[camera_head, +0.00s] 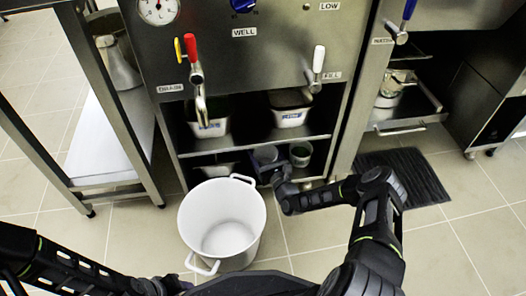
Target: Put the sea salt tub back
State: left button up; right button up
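No label that I can read marks the sea salt tub, so I cannot tell which container it is. On the lower shelf inside the cabinet are a small grey round tub (265,154) and a pale round tub with dark green contents (300,153). My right gripper (268,171) reaches to the front of this shelf, right at the grey tub. It is dark and small against the shadow, so whether its fingers are around the tub cannot be told. My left arm comes in low at the left; its gripper end (168,286) is at the bottom edge, fingers unclear.
A white stockpot (222,222) stands empty on the floor before the cabinet. Two labelled containers (208,128) (290,116) stand on the upper shelf (250,142). A steel side table (105,145) is left, a black floor mat (405,175) right.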

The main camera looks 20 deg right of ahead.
jog(key=o, duration=1.6)
jog(key=shift+s+r, duration=0.1)
jog(key=shift+r, duration=0.1)
jog(key=s+p, duration=0.2)
jog(key=s, duration=0.4)
jog(key=s+p, duration=0.2)
jog(key=s, duration=0.3)
jog(key=shift+s+a+f, duration=0.15)
jog(key=shift+s, duration=0.25)
